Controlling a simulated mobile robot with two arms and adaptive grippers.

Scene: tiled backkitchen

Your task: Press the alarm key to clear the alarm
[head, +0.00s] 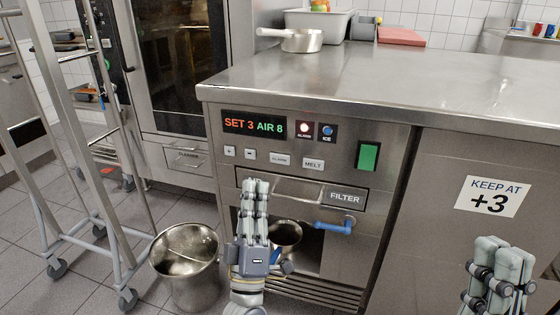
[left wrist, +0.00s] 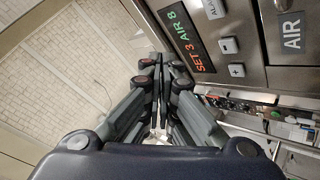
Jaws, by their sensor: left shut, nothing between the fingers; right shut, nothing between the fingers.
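The alarm key (head: 280,159) is a small pale button labelled ALARM on the steel front panel, between the minus key and the MELT key (head: 313,164). The alarm lamp (head: 304,129) glows above it, right of the display (head: 254,125) reading SET 3 AIR 8. My left gripper (head: 255,183) is shut and empty, fingers pointing up, below the keys in the picture. Its closed fingers also show in the left wrist view (left wrist: 160,66), with the display and the plus key (left wrist: 237,70) to their right. My right gripper (head: 503,244) is shut and empty at the lower right.
A FILTER drawer (head: 345,198) and a blue-handled tap (head: 334,227) sit below the keys. A green switch (head: 368,156) is right of them. A metal bucket (head: 185,285) and a wheeled rack (head: 112,225) stand at left. A KEEP AT +3 sign (head: 491,197) is at right.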

